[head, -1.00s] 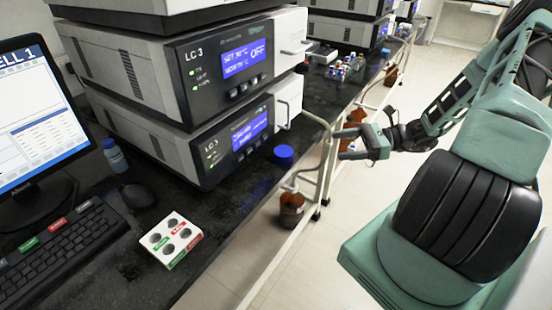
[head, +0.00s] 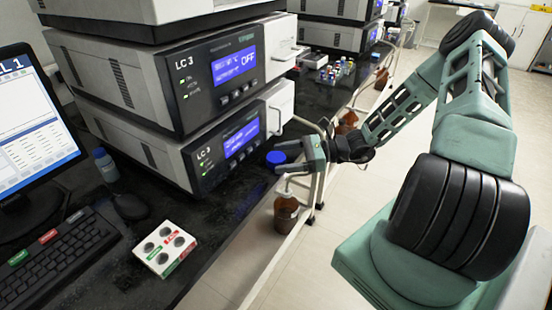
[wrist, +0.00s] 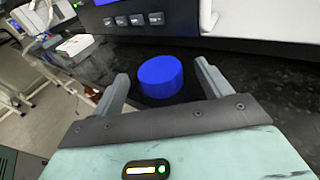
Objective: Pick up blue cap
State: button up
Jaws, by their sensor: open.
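The blue cap (head: 276,158) is a short round cylinder on the black bench top, in front of the lower LC 3 unit near the bench edge. In the wrist view the blue cap (wrist: 161,77) lies ahead of my gripper (wrist: 162,82), roughly centred between its two fingers. My gripper (head: 279,157) is open and empty in the head view, its fingers reaching over the bench edge around the cap. I cannot tell whether either finger touches the cap.
The stacked LC 3 units (head: 225,155) stand just behind the cap, with a handle at their right side. A white rail (head: 322,165) and a brown bottle (head: 286,212) are by the bench edge. A white holder block (head: 166,248) and keyboard (head: 55,255) are at left.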

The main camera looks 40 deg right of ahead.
aim_at(277, 157)
jog(key=shift+x, duration=1.3)
jog(key=c, duration=1.1)
jog(key=shift+o, duration=0.2)
jog(key=shift+s+d+r, duration=0.1)
jog(key=shift+s+r, duration=0.1)
jog(key=shift+r, duration=0.2)
notch_tip(277, 157, up, 6)
jog(key=shift+r+p, duration=0.25)
jog(key=shift+p, duration=0.15)
jog(key=s+d, duration=0.3)
jog(key=s, duration=0.6)
jog(key=s+d, duration=0.3)
jog(key=s, duration=0.6)
jog(key=shift+s+d+f, duration=0.15)
jog(key=shift+s+d, duration=0.1)
jog(key=shift+d, duration=0.1)
